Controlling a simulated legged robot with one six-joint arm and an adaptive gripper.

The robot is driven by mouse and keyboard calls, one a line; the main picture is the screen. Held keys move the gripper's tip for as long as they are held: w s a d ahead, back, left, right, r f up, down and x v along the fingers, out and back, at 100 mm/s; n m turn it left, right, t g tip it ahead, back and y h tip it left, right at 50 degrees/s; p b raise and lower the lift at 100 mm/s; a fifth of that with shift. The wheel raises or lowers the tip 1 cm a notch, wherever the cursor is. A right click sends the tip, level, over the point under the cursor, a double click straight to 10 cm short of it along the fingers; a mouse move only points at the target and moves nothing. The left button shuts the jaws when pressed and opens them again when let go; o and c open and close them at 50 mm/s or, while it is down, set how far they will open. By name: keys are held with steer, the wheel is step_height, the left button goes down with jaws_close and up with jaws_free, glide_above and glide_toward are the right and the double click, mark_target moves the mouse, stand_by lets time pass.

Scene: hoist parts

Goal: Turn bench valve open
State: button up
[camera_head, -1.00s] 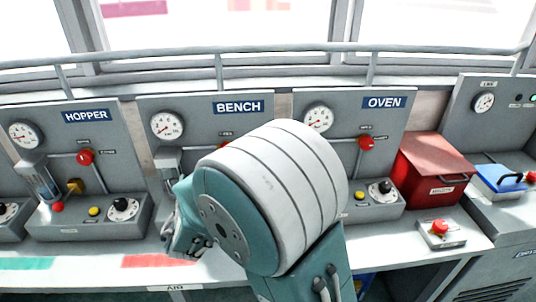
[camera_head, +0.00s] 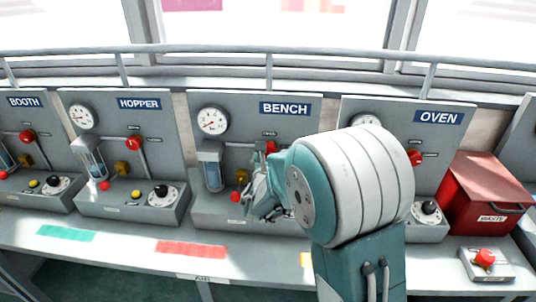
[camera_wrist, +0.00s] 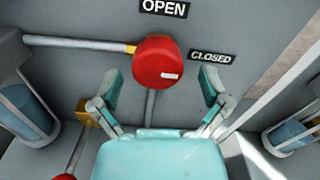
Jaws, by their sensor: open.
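The bench valve is a round red knob with a small white mark (camera_wrist: 158,62) in the wrist view. It sits on a grey pipe joint between an OPEN label (camera_wrist: 164,8) above and a CLOSED label (camera_wrist: 212,57) at its right. The white mark is on its lower right. In the head view my gripper (camera_head: 262,192) is in front of the bench panel.
A gauge (camera_head: 212,121) and a glass cylinder (camera_head: 212,173) are on the bench panel's left. A yellow fitting (camera_wrist: 86,112) is left of my fingers. Hopper panel (camera_head: 115,108) stands left, oven panel (camera_head: 455,140) right, with a red waste box (camera_head: 480,190) beyond.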

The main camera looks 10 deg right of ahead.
steer(key=shift+w, duration=0.2)
steer(key=shift+w+a, duration=0.1)
steer(key=c, duration=1.1)
steer(key=shift+c, duration=0.2)
